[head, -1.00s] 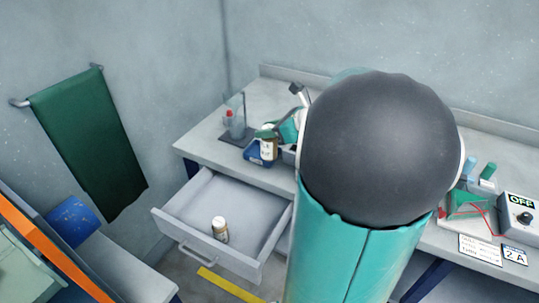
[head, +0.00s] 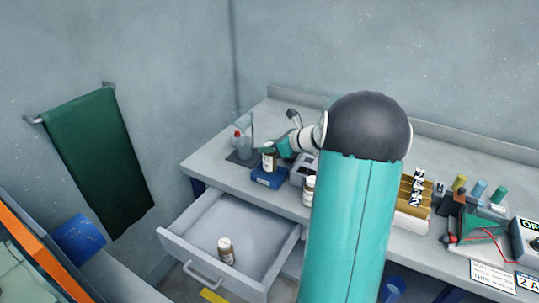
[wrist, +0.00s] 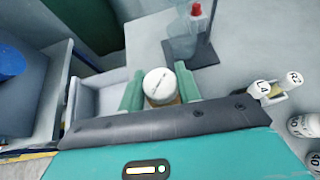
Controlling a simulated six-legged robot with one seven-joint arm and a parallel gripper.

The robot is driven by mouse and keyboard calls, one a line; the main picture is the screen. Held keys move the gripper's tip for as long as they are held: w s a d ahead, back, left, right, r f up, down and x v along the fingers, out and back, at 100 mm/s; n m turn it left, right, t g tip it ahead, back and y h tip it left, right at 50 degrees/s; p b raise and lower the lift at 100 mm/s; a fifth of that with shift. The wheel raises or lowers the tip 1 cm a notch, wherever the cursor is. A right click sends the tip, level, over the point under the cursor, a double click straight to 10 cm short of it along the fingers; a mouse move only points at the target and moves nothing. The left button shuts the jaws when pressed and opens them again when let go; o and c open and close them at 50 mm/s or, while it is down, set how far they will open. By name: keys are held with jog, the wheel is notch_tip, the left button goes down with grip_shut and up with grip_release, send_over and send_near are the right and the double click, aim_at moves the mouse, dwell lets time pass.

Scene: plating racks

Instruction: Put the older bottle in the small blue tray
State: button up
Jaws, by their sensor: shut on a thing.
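My gripper (head: 267,151) is shut on a white-capped bottle with a pale label (head: 269,162). In the wrist view the bottle's cap (wrist: 159,84) sits between the two green fingers. The bottle is upright at the small blue tray (head: 268,181), overlapping its back part in the head view. I cannot tell whether its base touches the tray floor. A similar bottle (head: 226,252) stands in the open drawer, and another (head: 309,191) stands on the bench beside my arm. Dates on the labels are too small to read.
A stand with a red-capped wash bottle (head: 238,146) is behind the tray to the left. The open drawer (head: 190,266) juts out below the bench. A rack with numbered tags (head: 407,200) and an OFF switch box (head: 527,240) are to the right.

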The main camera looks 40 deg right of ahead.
aim_at(269, 155)
jog(key=shift+w+d+f, duration=0.2)
jog(key=shift+w+f, duration=0.1)
jog(key=shift+f, duration=1.7)
jog(key=shift+f, duration=0.15)
jog(key=o, duration=1)
